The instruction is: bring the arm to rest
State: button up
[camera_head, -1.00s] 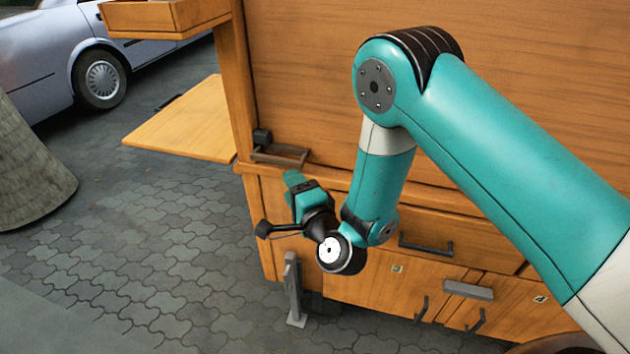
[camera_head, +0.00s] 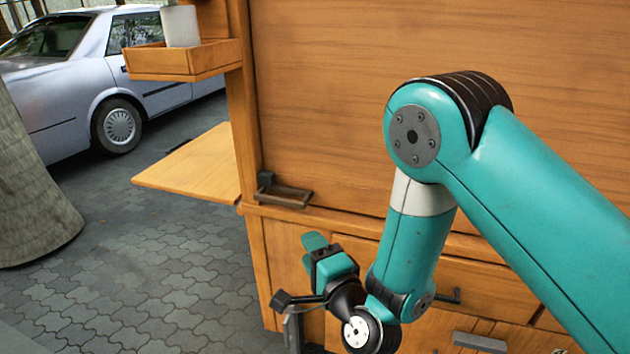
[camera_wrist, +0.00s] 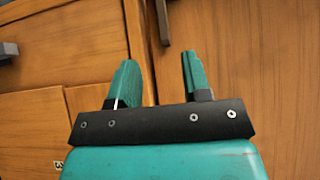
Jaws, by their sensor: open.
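My teal gripper (camera_wrist: 158,85) shows in the wrist view with its two fingers apart and nothing between them. Behind the fingers is the wooden cabinet front (camera_wrist: 205,40). In the head view my gripper (camera_head: 315,245) is at the end of the bent arm, in front of the lower left part of the wooden cabinet (camera_head: 330,90). The arm reaches in from the right and folds down at the elbow. I cannot tell the exact gap between gripper and cabinet.
A wooden side shelf (camera_head: 195,165) juts out at the left. Above it a small wooden tray (camera_head: 180,62) holds a white object (camera_head: 180,25). A car (camera_head: 75,75) and tree trunk (camera_head: 35,190) stand left. The paving (camera_head: 150,270) is open.

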jog(key=s+r+n+g+y+p, duration=0.4)
jog(key=r+n+g, duration=0.6)
jog(key=r, duration=0.5)
jog(key=s+d+r+n+g+h+p, duration=0.1)
jog(key=s+d+r+n+g+h, duration=0.2)
jog(key=s+d, duration=0.5)
jog(key=s+d+r+n+g+h+p, duration=0.1)
jog(key=s+d+r+n+g+h, duration=0.1)
jog(key=s+d+r+n+h, duration=0.3)
jog(key=s+d+n, duration=0.1)
jog(key=s+d, duration=0.2)
jog(key=s, duration=0.2)
jog(key=shift+s+g+p, duration=0.15)
jog(key=shift+g+p, duration=0.25)
